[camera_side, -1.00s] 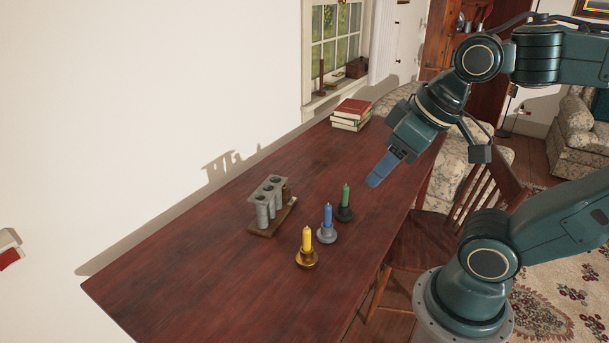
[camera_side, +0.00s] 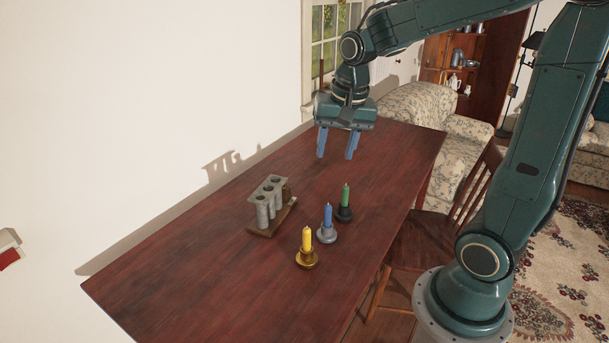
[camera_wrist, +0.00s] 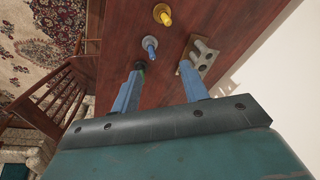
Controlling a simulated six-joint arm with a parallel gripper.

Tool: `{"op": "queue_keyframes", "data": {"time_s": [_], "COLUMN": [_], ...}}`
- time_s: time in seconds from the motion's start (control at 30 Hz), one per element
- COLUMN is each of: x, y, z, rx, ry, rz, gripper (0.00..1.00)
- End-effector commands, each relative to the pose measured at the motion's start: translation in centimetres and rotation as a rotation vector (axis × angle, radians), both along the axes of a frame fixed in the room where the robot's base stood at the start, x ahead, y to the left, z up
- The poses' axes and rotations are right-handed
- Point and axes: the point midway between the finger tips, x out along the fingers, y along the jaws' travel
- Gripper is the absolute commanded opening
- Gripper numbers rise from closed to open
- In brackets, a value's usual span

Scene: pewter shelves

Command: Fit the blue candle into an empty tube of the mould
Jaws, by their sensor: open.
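The blue candle (camera_side: 327,215) stands upright in a grey holder (camera_side: 327,236) on the table, between the yellow and green candles. In the wrist view the blue candle (camera_wrist: 151,48) is ahead of my fingers. The grey mould (camera_side: 268,190) stands on a wooden base to the left of the candles, with dark tube openings on top; the wrist view shows it too (camera_wrist: 204,55). My gripper (camera_side: 336,158) is open and empty, pointing down above the table, beyond the mould and candles. In the wrist view my gripper (camera_wrist: 162,80) has its blue fingers spread wide.
A yellow candle (camera_side: 306,240) in a brass holder stands nearest the side camera. A green candle (camera_side: 345,195) in a dark holder stands beyond the blue one. A chair (camera_side: 440,240) is at the table's right edge. The near part of the table (camera_side: 200,285) is clear.

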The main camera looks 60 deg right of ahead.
Motion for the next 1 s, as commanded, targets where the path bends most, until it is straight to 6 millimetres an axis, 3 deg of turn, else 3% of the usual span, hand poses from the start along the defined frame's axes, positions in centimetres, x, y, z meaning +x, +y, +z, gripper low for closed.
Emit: {"op": "queue_keyframes", "data": {"time_s": [0.2,0.5,0.7,1.0], "x": [2.7,5.0,5.5,5.6], "y": [-3.4,-7.8,-9.2,-9.4], "z": [-3.3,-8.1,-9.8,-10.3], "rx": [0.048,0.097,0.111,0.113], "ry": [0.067,0.142,0.165,0.17], "rz": [-0.234,-0.525,-0.624,-0.639], "gripper": [0.45,0.45,0.45,0.45]}}
